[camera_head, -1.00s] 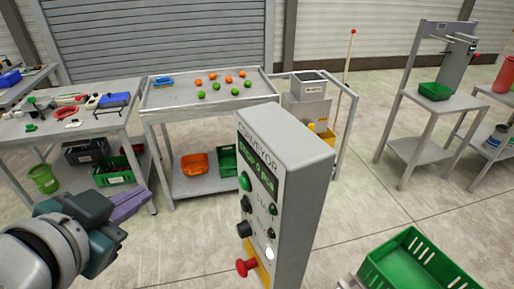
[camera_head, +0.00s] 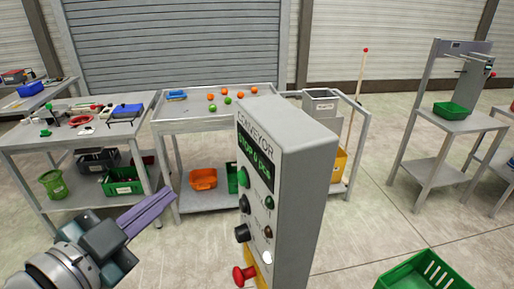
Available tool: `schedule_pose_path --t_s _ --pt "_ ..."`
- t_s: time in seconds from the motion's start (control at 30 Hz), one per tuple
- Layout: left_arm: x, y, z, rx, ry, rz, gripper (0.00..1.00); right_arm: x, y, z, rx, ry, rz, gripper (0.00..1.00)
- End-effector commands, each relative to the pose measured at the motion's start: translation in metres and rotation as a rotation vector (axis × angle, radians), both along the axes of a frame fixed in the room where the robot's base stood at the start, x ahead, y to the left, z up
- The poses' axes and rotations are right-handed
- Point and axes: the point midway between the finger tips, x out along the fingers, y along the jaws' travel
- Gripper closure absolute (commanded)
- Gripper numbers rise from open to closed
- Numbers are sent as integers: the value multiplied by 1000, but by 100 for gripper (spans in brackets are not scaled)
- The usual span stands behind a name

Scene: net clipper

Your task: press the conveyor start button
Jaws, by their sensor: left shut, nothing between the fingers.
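The grey conveyor control box (camera_head: 303,165) stands upright in the middle of the head view, its labelled panel facing left. The panel has a lit green display reading "STOP 0 pcs" (camera_head: 255,157). Below it are a green button (camera_head: 244,204), a black knob (camera_head: 242,234) and a red mushroom button (camera_head: 240,275) on a yellow plate. Small round lamps (camera_head: 268,201) run down the panel's right side. My left gripper (camera_head: 172,192) is shut and empty, left of the panel, its purple fingers pointing up and right. It appears apart from the buttons. My right gripper is not in view.
A tray table (camera_head: 165,113) with orange and green balls stands behind the box. A cluttered workbench (camera_head: 30,140) is at the left. A green crate (camera_head: 425,272) is at the lower right. Open floor (camera_head: 370,225) lies right of the box.

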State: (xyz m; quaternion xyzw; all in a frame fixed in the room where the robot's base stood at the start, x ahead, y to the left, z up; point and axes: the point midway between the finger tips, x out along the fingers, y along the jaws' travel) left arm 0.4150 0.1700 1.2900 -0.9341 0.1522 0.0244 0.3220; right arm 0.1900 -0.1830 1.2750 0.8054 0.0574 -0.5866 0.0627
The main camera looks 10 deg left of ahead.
Motion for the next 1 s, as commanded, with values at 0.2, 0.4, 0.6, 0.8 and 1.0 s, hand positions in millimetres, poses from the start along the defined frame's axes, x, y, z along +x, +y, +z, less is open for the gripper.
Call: schedule_pose_path --t_s 0.2,0.4,0.6,0.8,1.0 --pt "13 -24 -1 -4 -1 0 100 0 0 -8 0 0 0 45" --pt "27 -49 -1 -3 -2 0 100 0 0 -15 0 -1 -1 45" --pt "36 -66 -1 -2 0 1 100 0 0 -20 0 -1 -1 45" --pt "40 -72 0 0 1 1 100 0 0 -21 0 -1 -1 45" --pt "40 -72 0 0 1 1 100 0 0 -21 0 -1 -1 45"
